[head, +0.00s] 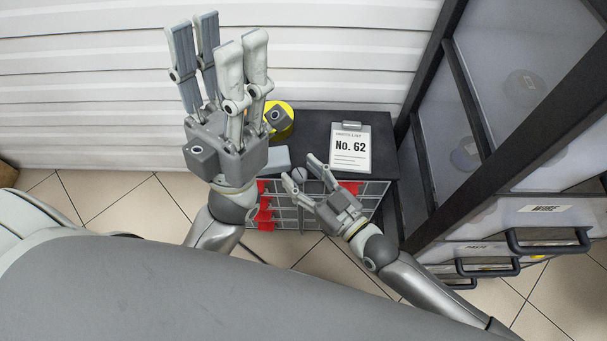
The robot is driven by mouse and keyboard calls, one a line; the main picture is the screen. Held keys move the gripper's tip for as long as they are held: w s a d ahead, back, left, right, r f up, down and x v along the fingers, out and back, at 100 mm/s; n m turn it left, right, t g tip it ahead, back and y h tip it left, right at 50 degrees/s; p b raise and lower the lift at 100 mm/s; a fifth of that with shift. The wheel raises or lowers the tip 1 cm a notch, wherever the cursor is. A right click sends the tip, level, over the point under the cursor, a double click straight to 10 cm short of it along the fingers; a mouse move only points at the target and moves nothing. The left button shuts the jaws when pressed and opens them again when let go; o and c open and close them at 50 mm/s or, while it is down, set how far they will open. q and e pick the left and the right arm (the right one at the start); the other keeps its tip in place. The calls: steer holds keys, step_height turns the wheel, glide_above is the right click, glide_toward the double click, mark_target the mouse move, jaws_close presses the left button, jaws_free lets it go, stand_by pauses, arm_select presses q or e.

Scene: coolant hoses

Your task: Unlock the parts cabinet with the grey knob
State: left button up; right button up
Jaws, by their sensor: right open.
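A low cabinet with a dark top (388,131) stands against the wall, and its front is a grey grid with red parts behind it. A small round grey piece (299,174), which looks like the knob, shows at the cabinet's front upper edge. My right gripper (304,177) is open, with its fingers around or just in front of that piece; I cannot tell whether they touch it. My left gripper (219,52) is raised at the left, nearer the camera, its fingers pointing up, apart and empty. It hides the cabinet's left part.
A card reading "No. 62" (350,148), a grey block (275,158) and a yellow round item (287,111) are on the cabinet top. A tall dark-framed cabinet (465,85) with handled drawers (545,218) stands close at the right. Tiled floor (130,215) is free at the left.

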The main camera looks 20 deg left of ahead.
steer(key=c, duration=1)
